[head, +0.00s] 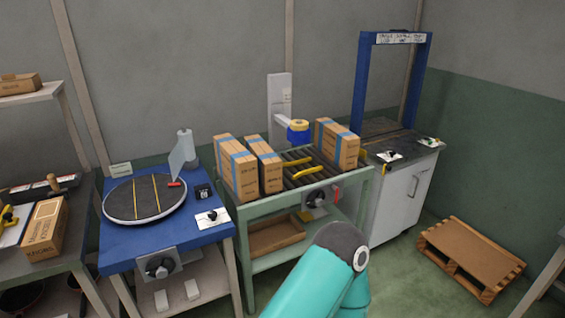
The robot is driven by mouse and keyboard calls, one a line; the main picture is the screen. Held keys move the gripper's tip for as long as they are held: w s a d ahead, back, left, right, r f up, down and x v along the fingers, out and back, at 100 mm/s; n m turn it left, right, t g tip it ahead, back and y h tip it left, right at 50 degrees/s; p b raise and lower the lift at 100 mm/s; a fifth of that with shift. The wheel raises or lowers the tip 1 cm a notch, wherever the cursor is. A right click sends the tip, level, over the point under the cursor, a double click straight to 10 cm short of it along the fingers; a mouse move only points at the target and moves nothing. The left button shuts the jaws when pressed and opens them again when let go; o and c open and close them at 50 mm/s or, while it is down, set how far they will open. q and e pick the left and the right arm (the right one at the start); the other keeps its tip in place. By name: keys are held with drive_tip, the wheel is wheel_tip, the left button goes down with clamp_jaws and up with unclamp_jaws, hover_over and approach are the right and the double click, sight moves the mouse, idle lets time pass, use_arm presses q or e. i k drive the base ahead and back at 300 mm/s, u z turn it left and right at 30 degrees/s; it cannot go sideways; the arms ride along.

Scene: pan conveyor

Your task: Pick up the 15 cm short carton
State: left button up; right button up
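Several cardboard cartons are in the head view, and I cannot read which is the 15 cm short one. Two upright cartons with blue tape, the left one (237,170) and the one beside it (264,165), stand on the left of the roller conveyor (293,173). A third taped carton (337,145) stands at its right end. An untaped carton (47,231) lies on the left bench, and a low one (19,84) lies on the upper left shelf. A teal arm link of mine shows at the bottom; neither gripper is in view.
A blue table (120,252) with a round turntable (144,198) stands left of the conveyor. A blue frame (359,85) stands over a grey cabinet at right. A wooden pallet (470,250) lies on the floor at right. Yellow handled parts (302,170) occupy the rollers between the cartons.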

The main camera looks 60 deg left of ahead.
sight(270, 165)
drive_tip(key=z, duration=0.9)
drive_tip(key=i, duration=0.15)
drive_tip(key=u, duration=2.9)
drive_tip(key=i, duration=0.45)
drive_tip(key=u, duration=5.5)
drive_tip(key=i, duration=0.45)
drive_tip(key=z, duration=5.6)
